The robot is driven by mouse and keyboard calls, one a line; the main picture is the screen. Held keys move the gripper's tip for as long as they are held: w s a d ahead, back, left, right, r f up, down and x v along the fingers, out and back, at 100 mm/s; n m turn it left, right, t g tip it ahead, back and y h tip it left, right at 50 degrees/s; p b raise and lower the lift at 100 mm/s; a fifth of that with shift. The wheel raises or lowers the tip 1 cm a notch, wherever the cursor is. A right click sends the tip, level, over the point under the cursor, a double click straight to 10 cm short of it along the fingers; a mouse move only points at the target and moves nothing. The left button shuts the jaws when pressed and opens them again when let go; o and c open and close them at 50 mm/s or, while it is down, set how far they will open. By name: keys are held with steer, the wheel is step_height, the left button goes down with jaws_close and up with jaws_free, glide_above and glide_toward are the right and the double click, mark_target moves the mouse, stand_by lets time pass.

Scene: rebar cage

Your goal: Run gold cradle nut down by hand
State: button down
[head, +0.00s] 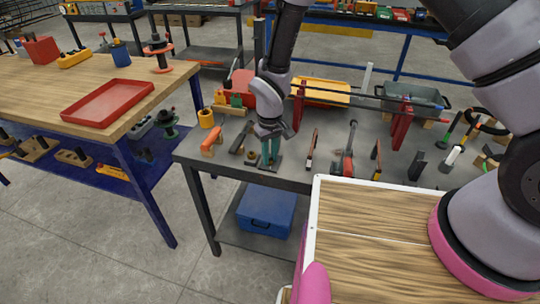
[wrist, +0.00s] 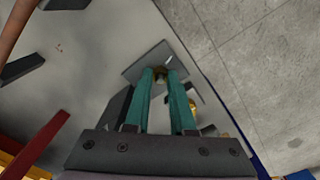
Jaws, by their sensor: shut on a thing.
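My gripper (head: 270,160) points down over the grey workbench with its teal fingers close to a small dark plate (head: 261,169). In the head view the held nut is hidden by the fingers.
Red stands (head: 402,126) carry long bars behind. A wooden table (head: 50,85) with a red tray (head: 108,103) stands to the left.

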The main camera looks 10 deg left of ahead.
mark_target(270, 159)
steer(key=c, duration=0.8)
jaws_free()
steer(key=shift+o, duration=0.2)
step_height(270, 159, up, 11)
